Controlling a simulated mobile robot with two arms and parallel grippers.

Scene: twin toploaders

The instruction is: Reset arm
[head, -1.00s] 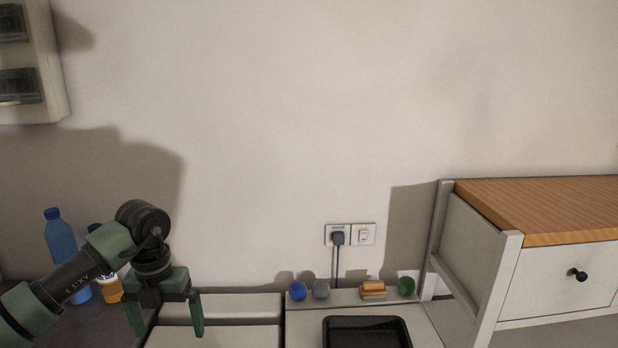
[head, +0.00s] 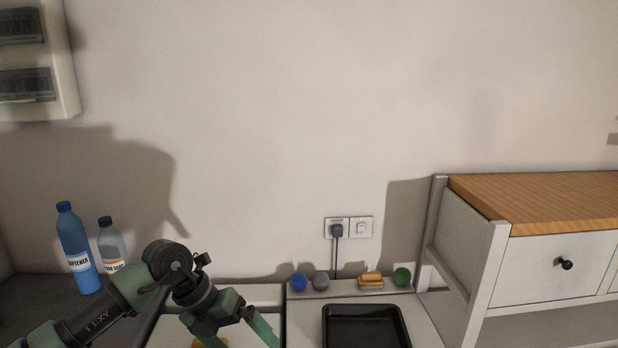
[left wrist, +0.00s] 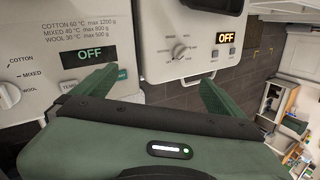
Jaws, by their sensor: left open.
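My left gripper (head: 228,328) is low in the head view, tilted, in front of the left machine top, and its lower part is cut off by the frame. In the left wrist view its two green fingers (left wrist: 158,88) are spread wide with nothing between them. Beyond them are two pale control panels. The left panel (left wrist: 50,30) has a wash-limit chart, a knob and an OFF display. The right panel (left wrist: 190,30) has a knob and an orange OFF display. My right gripper is in neither view.
A blue softener bottle (head: 76,250) and a smaller white bottle (head: 110,245) stand left of my arm. A black tray (head: 365,328) lies on the right machine top. Several balls and a sponge stack (head: 370,281) line the back ledge. A wood-topped cabinet (head: 545,205) stands right.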

